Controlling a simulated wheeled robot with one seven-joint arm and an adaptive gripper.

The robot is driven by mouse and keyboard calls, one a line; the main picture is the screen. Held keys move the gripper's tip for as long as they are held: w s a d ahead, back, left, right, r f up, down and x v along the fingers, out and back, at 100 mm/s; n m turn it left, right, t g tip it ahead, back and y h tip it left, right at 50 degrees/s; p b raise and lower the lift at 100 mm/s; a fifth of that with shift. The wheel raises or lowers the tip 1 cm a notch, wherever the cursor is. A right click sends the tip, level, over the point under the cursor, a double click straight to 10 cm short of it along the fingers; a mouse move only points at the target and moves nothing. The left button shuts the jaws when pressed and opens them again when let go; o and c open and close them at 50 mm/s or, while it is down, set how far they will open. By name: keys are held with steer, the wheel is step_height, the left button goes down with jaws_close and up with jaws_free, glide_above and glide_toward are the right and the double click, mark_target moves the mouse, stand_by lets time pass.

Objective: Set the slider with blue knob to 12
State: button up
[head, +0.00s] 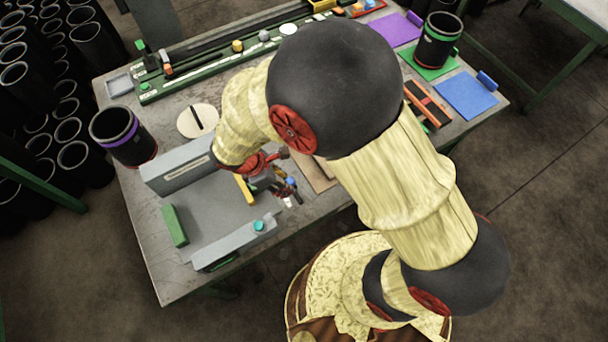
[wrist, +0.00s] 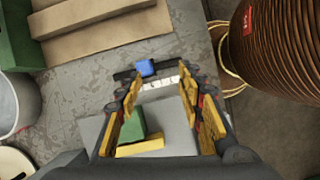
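The slider's blue knob (wrist: 146,67) sits on a dark track in the wrist view, beside a white scale (wrist: 160,83) whose numbers I cannot read. In the head view the blue knob (head: 291,182) shows small beside my gripper (head: 272,180), partly crowded by its fingers. In the wrist view my gripper (wrist: 165,92) is open, its two fingers well apart. The knob lies just beyond the fingertips, nearer the left finger, and nothing is held. A yellow piece (wrist: 140,147) and a green block (wrist: 132,124) show between the fingers, farther back.
A grey fixture (head: 225,200) with a green block (head: 174,225) and a teal knob (head: 258,226) stands left of my gripper. A black sleeve with a purple band (head: 118,137) stands at the table's left edge. Brown strips (wrist: 100,25) lie beyond the slider.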

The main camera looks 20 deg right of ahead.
mark_target(290, 180)
steer(key=w+f+n, duration=0.1)
steer(key=f, duration=0.1)
steer(key=w+d+f+b, duration=0.1)
steer(key=f, duration=0.1)
steer(key=w+d+f+n+b, duration=0.1)
steer(key=f, duration=0.1)
steer(key=shift+d+f+n+t, duration=0.25)
steer(key=shift+n+t, duration=0.05)
steer(key=shift+t, duration=0.1)
steer(key=shift+c, duration=1.4)
jaws_close()
